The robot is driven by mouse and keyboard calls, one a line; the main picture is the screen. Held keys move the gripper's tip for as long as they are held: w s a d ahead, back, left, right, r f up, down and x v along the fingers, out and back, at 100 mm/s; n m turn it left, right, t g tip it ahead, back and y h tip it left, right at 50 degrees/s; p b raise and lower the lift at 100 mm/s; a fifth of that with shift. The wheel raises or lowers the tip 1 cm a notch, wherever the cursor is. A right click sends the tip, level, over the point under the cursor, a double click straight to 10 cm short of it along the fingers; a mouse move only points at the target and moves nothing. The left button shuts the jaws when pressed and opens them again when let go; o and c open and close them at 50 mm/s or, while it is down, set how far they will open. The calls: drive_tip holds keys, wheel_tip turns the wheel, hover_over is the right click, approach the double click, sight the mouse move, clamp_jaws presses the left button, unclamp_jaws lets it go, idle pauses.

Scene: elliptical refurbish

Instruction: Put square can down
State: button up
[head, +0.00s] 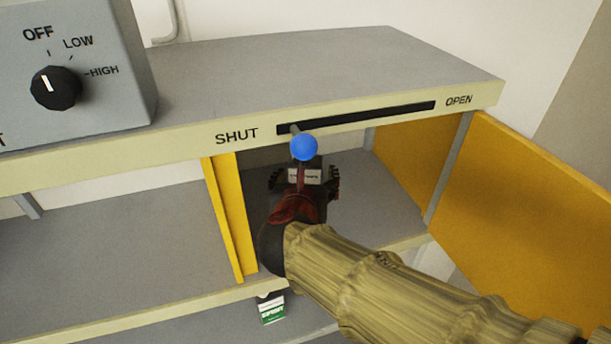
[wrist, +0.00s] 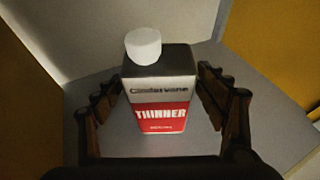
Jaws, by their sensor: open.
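The square can (wrist: 161,92) is grey, white and red, reads THINNER and has a white cap. In the wrist view it stands upright on the grey shelf floor inside the yellow-walled compartment. My gripper (wrist: 160,105) is open, with one finger on each side of the can and gaps visible between the fingers and the can. In the head view my gripper (head: 304,178) reaches into the compartment under the counter, and only a small part of the can (head: 305,176) shows between the fingers.
A yellow door (head: 535,190) stands open at the right. A yellow panel (head: 230,215) bounds the compartment on the left. A blue-knobbed slider (head: 304,147) is at the SHUT end above my gripper. A green-and-white container (head: 271,308) stands on the lower shelf. A dial box (head: 75,75) is on top.

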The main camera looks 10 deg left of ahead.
drive_tip(key=shift+s+r, duration=0.2)
drive_tip(key=shift+r, duration=0.1)
drive_tip(key=v, duration=1.1)
drive_tip(key=shift+s+b, duration=0.3)
drive_tip(key=shift+b, duration=0.1)
drive_tip(key=shift+d, duration=0.1)
